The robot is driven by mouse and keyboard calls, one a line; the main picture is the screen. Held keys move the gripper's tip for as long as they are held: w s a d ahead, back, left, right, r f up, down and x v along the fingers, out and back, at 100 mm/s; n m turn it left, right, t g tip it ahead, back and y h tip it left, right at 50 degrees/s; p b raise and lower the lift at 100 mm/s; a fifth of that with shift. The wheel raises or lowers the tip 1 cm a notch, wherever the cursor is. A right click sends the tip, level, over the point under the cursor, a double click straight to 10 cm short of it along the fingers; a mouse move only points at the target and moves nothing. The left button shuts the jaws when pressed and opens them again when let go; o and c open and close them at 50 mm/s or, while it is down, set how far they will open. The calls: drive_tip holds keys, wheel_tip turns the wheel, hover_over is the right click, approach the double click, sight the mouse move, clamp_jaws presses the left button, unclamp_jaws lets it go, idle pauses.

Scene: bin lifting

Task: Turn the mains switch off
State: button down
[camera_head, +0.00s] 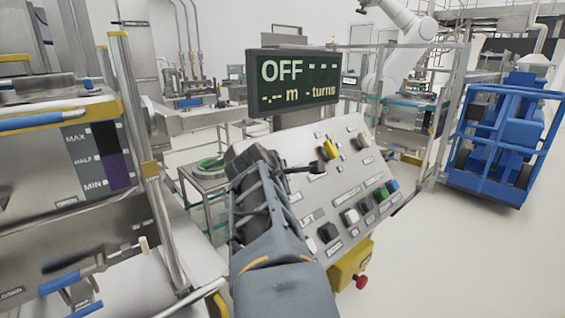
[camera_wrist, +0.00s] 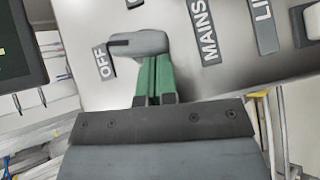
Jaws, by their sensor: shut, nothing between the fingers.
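The mains switch (camera_wrist: 138,43) is a grey rotary handle on the sloped panel in the wrist view. Its narrow end, with a dark mark, points towards the OFF label (camera_wrist: 104,62). The MAINS label (camera_wrist: 207,32) is to its right. My gripper (camera_wrist: 154,62) has its green fingers together and empty, with the tips right at the handle's lower edge; I cannot tell whether they touch it. In the head view my arm reaches over the panel (camera_head: 335,205) and I cannot make out the switch. The display (camera_head: 293,80) reads OFF, with dashes for metres and turns.
The panel also carries a yellow switch (camera_head: 328,149), a green button (camera_head: 381,194), a blue button (camera_head: 392,185) and black and white buttons. A red emergency knob (camera_head: 361,282) is on a yellow box below. A steel machine stands at left, a blue cart (camera_head: 505,135) at right.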

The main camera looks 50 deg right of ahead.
drive_tip(key=shift+d, duration=0.15)
drive_tip(key=shift+d+r+p, duration=0.3)
drive_tip(key=shift+p, duration=0.2)
drive_tip(key=shift+d, duration=0.1)
drive_tip(key=shift+s, duration=0.1)
